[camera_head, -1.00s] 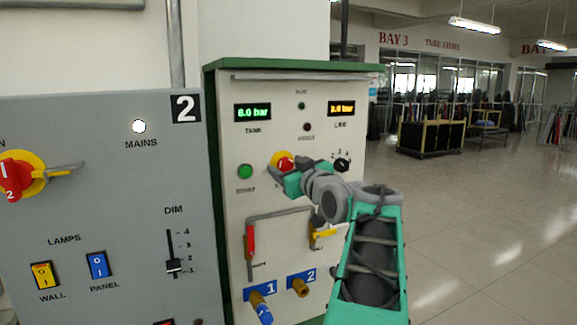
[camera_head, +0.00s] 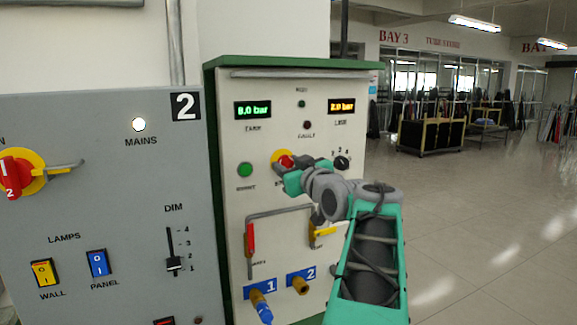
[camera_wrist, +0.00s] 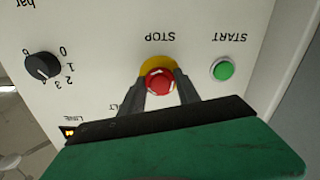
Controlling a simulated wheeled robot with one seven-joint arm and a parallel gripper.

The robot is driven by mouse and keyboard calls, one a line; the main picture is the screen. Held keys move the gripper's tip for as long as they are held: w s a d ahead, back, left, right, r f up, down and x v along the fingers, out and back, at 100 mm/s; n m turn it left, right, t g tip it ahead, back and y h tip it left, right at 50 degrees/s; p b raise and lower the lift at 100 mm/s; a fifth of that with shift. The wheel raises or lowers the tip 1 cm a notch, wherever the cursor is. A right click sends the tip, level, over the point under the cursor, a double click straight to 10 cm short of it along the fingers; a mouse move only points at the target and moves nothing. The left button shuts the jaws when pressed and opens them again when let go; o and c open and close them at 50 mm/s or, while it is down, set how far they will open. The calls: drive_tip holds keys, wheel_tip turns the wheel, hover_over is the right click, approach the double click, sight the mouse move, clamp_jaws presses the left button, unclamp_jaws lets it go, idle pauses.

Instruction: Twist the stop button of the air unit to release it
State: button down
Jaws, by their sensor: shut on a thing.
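The stop button is a red mushroom head on a yellow collar, on the cream front of the air unit (camera_head: 300,110). In the wrist view the red stop button (camera_wrist: 159,82) sits between the two dark fingers of my gripper (camera_wrist: 160,92), one finger on each side, and they are shut on it. In the head view my gripper (camera_head: 285,172) covers part of the stop button (camera_head: 284,158); the yellow collar shows around its upper left. The word STOP appears upside down beside it in the wrist view.
The green start button (camera_head: 245,170) is left of the stop button, and a black selector knob (camera_head: 342,163) is right of it. Below are a red-handled lever (camera_head: 250,240), a yellow lever (camera_head: 322,233) and hose fittings. A grey panel (camera_head: 110,200) stands to the left.

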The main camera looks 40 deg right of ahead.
drive_tip(key=m, duration=0.3)
drive_tip(key=shift+m+b, duration=0.3)
drive_tip(key=shift+s+a+r+m, duration=0.1)
drive_tip(key=shift+m, duration=0.9)
drive_tip(key=shift+r+m, duration=0.1)
drive_tip(key=shift+m, duration=0.9)
drive_tip(key=c, duration=1.3)
unclamp_jaws()
drive_tip(key=shift+o, duration=0.8)
drive_tip(key=shift+w+f, duration=0.1)
drive_tip(key=shift+w, duration=0.1)
drive_tip(key=shift+o, duration=1.4)
drive_tip(key=shift+s+f, duration=0.1)
drive_tip(key=shift+s, duration=0.05)
